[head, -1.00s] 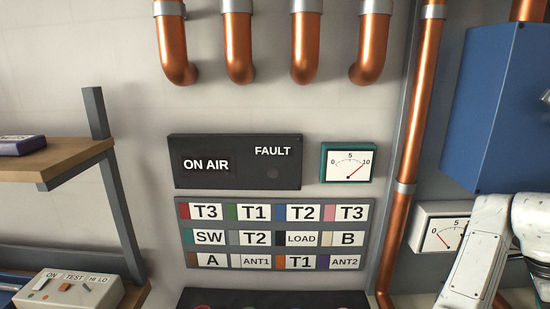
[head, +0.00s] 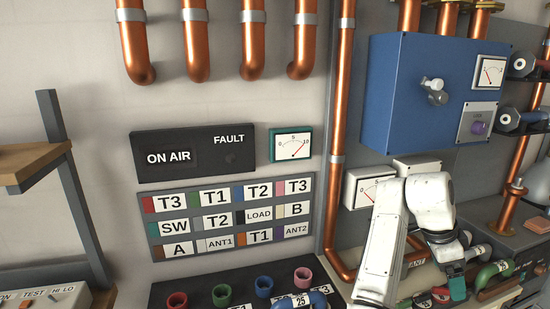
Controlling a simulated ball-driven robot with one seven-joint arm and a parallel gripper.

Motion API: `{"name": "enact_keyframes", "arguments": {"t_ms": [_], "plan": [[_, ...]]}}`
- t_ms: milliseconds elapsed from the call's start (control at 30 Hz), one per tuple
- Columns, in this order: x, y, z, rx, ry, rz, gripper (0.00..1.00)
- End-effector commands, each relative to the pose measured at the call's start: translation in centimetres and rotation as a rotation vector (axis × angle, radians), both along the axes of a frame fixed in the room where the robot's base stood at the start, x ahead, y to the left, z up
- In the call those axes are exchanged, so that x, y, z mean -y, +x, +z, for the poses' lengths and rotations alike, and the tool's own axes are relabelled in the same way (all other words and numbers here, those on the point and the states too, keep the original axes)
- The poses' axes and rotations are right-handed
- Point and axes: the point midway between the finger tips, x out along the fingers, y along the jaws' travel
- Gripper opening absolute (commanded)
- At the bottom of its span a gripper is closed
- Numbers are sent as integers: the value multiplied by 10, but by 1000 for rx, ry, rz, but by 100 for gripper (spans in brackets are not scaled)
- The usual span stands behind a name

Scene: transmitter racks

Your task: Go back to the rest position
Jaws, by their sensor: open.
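My white arm reaches up from the bottom right of the head view and bends down at its wrist. My gripper (head: 452,262) hangs at the lower right, over a bench of cables and plugs. It is open, and I see nothing held in it. Its fingertips are small and partly hidden, so their exact gap is unclear. A teal piece (head: 457,288) shows just below it; I cannot tell whether it touches the gripper.
A blue cabinet (head: 395,100) hangs above and behind my arm. A white-framed meter (head: 367,187) sits left of the wrist. A green curved plug (head: 492,272) lies right of the gripper. Colored sockets (head: 221,294) and a blue plug (head: 308,302) are at bottom centre. Copper pipes (head: 341,100) line the wall.

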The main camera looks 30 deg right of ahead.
Motion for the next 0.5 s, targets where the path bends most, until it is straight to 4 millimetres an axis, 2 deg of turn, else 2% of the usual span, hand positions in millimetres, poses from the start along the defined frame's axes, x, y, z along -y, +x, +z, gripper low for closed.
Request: {"name": "enact_keyframes", "arguments": {"t_ms": [267,500], "plan": [[-4,0,-18,-17,-37,167,88],[-16,3,-42,-45,-81,433,88]]}}
